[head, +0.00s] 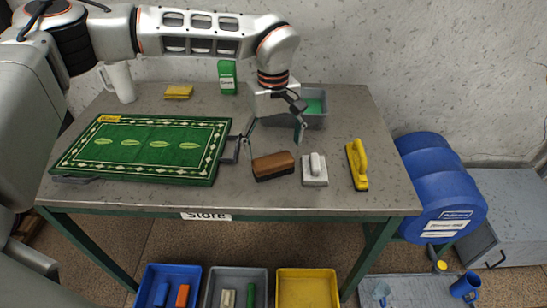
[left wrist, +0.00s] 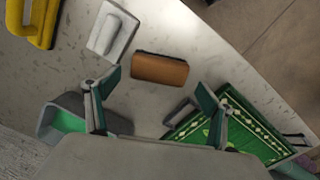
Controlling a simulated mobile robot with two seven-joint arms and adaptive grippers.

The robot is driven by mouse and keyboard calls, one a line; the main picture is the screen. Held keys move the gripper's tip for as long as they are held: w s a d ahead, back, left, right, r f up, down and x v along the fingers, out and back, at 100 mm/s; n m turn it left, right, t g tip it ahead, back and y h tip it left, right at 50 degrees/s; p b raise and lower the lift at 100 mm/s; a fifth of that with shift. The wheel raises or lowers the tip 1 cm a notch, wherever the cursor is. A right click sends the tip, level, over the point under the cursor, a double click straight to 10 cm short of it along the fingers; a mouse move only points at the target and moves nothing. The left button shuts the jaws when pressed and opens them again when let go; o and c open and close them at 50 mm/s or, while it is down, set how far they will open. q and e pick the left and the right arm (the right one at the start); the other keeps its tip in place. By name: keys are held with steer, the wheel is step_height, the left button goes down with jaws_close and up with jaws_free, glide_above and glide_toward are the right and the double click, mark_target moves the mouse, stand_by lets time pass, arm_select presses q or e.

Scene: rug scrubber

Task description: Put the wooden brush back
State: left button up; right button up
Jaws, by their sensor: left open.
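The wooden brush (head: 273,166), a brown block with a dark underside, lies on the grey table (head: 330,202) near its front. It also shows in the left wrist view (left wrist: 160,69). My left gripper (head: 273,140) is open and empty above and just behind the brush, pointing down. In the left wrist view the gripper's two fingers (left wrist: 158,88) are spread wide, with the brush ahead of the gap between them. The fingers look apart from the brush. My right gripper is not in view.
A white-grey handled brush (head: 315,172) and a yellow one (head: 357,165) lie to the right. A green rug on a tray (head: 205,178) lies left. A grey tub (head: 318,121) stands behind. Below are blue (head: 150,285), grey (head: 212,290) and yellow (head: 307,290) bins; the yellow looks empty.

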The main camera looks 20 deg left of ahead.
mark_target(274, 160)
arm_select(q)
step_height(274, 160, up, 5)
stand_by(0.7)
